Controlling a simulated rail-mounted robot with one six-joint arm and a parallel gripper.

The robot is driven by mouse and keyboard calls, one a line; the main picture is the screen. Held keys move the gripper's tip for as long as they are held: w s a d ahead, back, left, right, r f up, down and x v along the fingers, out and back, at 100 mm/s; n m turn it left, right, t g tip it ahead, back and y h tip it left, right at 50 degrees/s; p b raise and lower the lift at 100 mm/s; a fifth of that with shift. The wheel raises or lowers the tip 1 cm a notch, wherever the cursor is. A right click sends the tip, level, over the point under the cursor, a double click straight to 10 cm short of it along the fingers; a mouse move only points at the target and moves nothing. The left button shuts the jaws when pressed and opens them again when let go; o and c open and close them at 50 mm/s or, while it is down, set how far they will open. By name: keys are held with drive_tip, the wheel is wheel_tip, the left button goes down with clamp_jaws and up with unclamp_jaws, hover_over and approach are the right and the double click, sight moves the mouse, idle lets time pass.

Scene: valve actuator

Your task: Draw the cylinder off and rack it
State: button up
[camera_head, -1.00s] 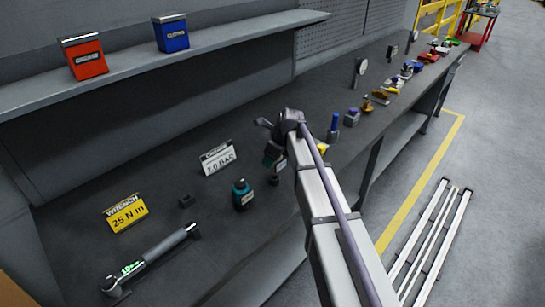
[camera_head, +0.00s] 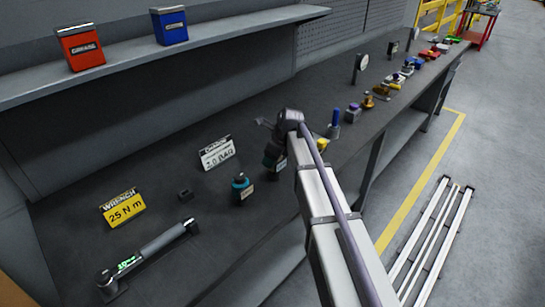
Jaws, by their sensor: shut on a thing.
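My gripper (camera_head: 276,150) hangs below the end of my arm, over the bench right of the grey gauge sign (camera_head: 217,153). My wrist partly hides its jaws. It is shut on a small dark object with a pale label (camera_head: 276,165); I cannot tell whether this is the cylinder, or whether its lower end touches the bench. A teal and dark tool with a pale label (camera_head: 242,189) stands just left of it on the bench. A blue upright cylinder (camera_head: 336,118) on a grey base stands beyond my wrist, to the right. No rack is clearly identifiable.
Several small parts line the bench (camera_head: 310,95) to the back right.

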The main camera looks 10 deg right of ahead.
drive_tip(key=shift+f+b, duration=0.3)
drive_tip(key=shift+f, duration=0.1)
drive_tip(key=o, duration=1.3)
drive_tip(key=shift+r, duration=0.1)
drive_tip(key=p+v, duration=1)
drive_tip(key=v, duration=0.1)
drive_tip(key=shift+p, duration=0.3)
drive_tip(key=s+a+f+n+g+h, duration=0.1)
drive_tip(key=s+n, duration=0.7)
drive_tip(key=s+a+n+h+b, duration=0.1)
drive_tip(key=s+n, duration=0.8)
drive_tip(key=s+a+f+n+g+h, duration=0.1)
drive_tip(key=s+n, duration=0.7)
drive_tip(key=s, duration=0.1)
drive_tip(key=shift+f+n+g+b, duration=0.3)
drive_tip(key=shift+f+n+b, duration=0.05)
drive_tip(key=shift+n, duration=0.05)
